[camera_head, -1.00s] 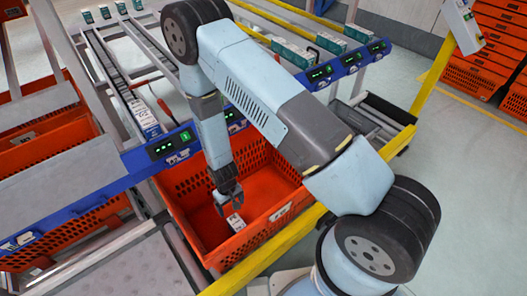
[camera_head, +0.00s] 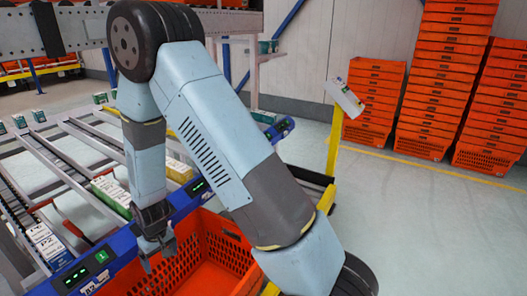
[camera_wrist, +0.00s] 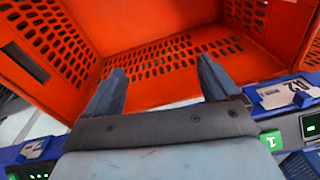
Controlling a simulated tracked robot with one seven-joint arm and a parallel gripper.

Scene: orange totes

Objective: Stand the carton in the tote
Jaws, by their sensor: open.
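The orange tote (camera_head: 225,262) stands at the bottom of the head view, cut off by the frame and partly covered by my arm. It also fills much of the wrist view (camera_wrist: 185,20). My gripper (camera_head: 158,258) is open, fingers down, at the rack-side rim of the tote. In the wrist view its two fingers (camera_wrist: 162,75) are apart with nothing between them. No carton shows inside the visible part of the tote; much of its floor is out of view. A white carton marked P2 (camera_head: 46,244) lies on a rack lane left of my gripper.
Green-and-white cartons (camera_head: 111,192) and a yellow carton (camera_head: 179,169) sit on other lanes. The blue rack edge (camera_head: 120,240) borders the tote. A yellow post with a panel (camera_head: 343,97) stands right. Stacked orange totes (camera_head: 440,85) stand behind on open floor.

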